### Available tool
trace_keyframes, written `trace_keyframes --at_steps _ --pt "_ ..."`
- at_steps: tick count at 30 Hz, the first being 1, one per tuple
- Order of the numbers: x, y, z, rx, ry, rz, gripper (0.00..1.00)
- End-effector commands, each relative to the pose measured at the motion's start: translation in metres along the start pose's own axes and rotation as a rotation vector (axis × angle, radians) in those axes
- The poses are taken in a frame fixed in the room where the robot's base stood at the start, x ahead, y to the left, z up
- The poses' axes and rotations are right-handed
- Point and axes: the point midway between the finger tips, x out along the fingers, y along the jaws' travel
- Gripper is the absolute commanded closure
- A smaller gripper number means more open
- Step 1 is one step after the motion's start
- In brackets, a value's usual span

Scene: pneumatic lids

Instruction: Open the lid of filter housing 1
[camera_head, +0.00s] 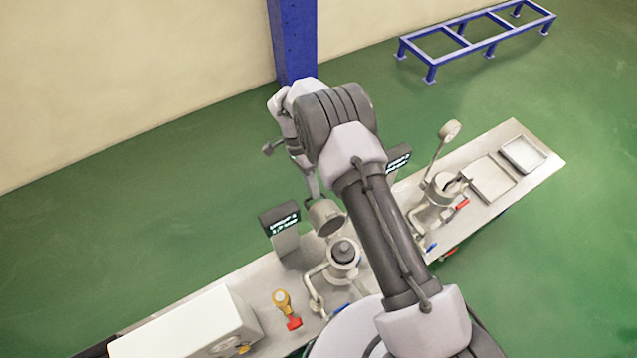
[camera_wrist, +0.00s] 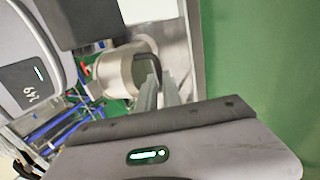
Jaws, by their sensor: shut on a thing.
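In the head view the grey cylindrical lid (camera_head: 326,216) of the left-hand housing stands tilted up, apart from the housing body (camera_head: 344,262). A dark round part shows in the housing's open top. My gripper (camera_head: 313,190) is at the lid's far side, partly hidden behind my arm. In the wrist view the two fingers (camera_wrist: 160,92) are shut on the lid's dark curved handle (camera_wrist: 150,64), beside the pale lid (camera_wrist: 118,73). The sign (camera_head: 282,222) behind this housing is too small to read surely, so I cannot confirm its number.
A second housing (camera_head: 444,187) with a round disc on a rod (camera_head: 449,131) stands at right on the bench (camera_head: 535,143). A white box (camera_head: 190,327), a yellow-and-red fitting (camera_head: 285,305) and flat trays (camera_head: 490,178) share the bench. A blue column (camera_head: 293,40) stands behind.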

Motion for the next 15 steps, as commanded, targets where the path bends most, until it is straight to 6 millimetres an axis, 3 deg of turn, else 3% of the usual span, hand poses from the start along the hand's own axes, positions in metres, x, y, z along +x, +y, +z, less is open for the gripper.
trace_keyframes --at_steps 4,8,15 --pt "-0.0010 -0.0030 0.0017 -0.002 0.003 0.014 0.97" --pt "-0.0005 -0.0022 0.0017 -0.001 0.002 0.015 0.71" --pt "0.0004 -0.0017 0.0018 0.000 0.001 0.017 0.69"
